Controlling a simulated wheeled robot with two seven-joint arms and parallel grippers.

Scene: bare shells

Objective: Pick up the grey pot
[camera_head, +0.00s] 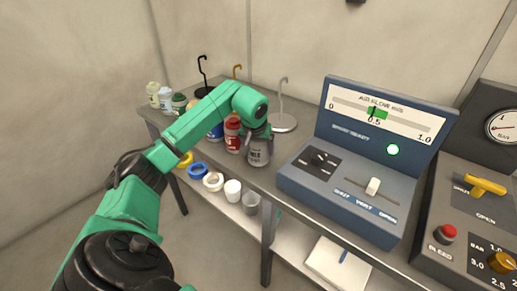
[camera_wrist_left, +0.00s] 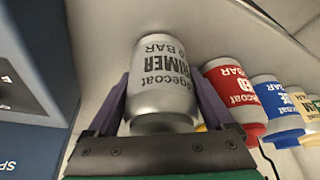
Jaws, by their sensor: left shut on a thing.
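The grey pot (camera_head: 260,150) stands upright on the bench, just left of the blue control console. In the left wrist view, the grey pot (camera_wrist_left: 162,85) carries dark lettering that includes "PRIMER" and sits between the two fingers. My left gripper (camera_head: 259,138) comes down on the pot from above and is shut on it. In the left wrist view, the fingers of my left gripper (camera_wrist_left: 163,100) are on both sides of the pot. The pot looks to be at bench level; I cannot tell whether its base touches the bench. My right gripper is not in view.
A red pot (camera_head: 233,136) stands close left of the grey one, with a blue pot (camera_head: 216,133) beyond. Green and pale pots stand farther left. Hooked stands, one with a silver base (camera_head: 283,122), are behind. The blue console (camera_head: 345,205) is close right. Cups and tape rolls lie on a lower shelf.

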